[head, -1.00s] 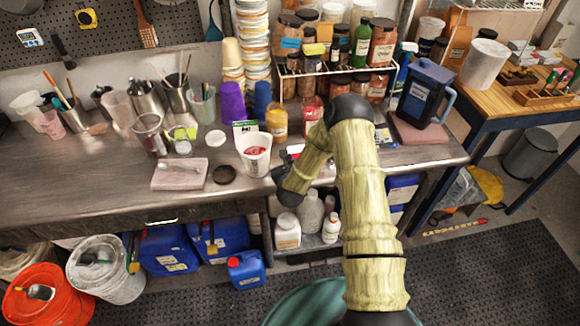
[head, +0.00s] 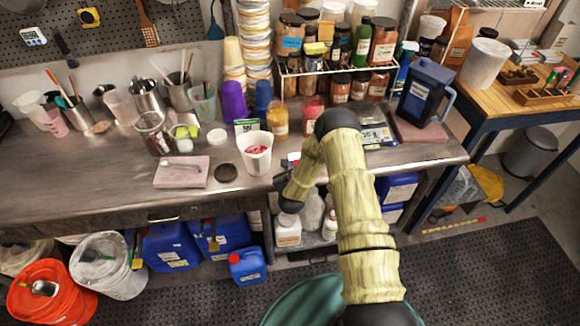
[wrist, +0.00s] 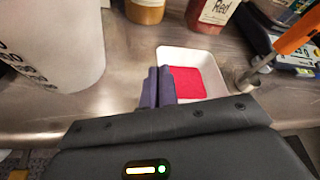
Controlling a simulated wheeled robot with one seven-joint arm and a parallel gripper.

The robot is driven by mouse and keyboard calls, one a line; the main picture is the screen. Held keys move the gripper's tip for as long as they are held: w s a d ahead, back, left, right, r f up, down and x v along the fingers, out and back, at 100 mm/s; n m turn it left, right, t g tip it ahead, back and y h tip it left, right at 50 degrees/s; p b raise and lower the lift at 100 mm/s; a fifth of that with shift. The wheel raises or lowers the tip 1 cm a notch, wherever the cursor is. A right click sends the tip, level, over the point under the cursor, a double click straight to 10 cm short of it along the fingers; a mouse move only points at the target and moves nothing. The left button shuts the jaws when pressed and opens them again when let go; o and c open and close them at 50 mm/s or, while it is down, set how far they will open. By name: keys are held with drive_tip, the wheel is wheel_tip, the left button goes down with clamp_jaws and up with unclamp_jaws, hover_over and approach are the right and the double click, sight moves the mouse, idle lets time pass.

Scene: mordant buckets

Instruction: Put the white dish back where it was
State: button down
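The white dish (wrist: 208,62) is a shallow square dish with a bright red patch in it. It shows in the wrist view just beyond my fingers. My gripper (wrist: 157,88) has its two dark fingers close together at the dish's left wall, with the rim seemingly pinched between them. I cannot tell whether the dish rests on the bench or hangs slightly above it. In the head view my arm hides most of the dish. Only a small pale part of the dish (head: 293,157) shows beside my gripper (head: 281,184).
A white cup with red contents (head: 257,160) stands left of the dish. A scale (head: 377,134) lies to the right. Jars, including a red one (head: 313,112), stand behind. A pink slab (head: 182,180) and a dark disc (head: 227,173) lie left. The bench's front edge is close.

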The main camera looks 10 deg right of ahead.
drive_tip(key=c, duration=2.1)
unclamp_jaws()
drive_tip(key=shift+f, duration=0.15)
drive_tip(key=shift+c, duration=0.2)
drive_tip(key=o, duration=0.4)
drive_tip(key=shift+o, duration=0.2)
drive_tip(key=shift+r, duration=0.25)
drive_tip(key=shift+s+f, duration=0.1)
drive_tip(key=shift+s, duration=0.15)
drive_tip(key=b+v, duration=0.4)
drive_tip(key=v, duration=0.7)
drive_tip(key=shift+s+r, duration=0.2)
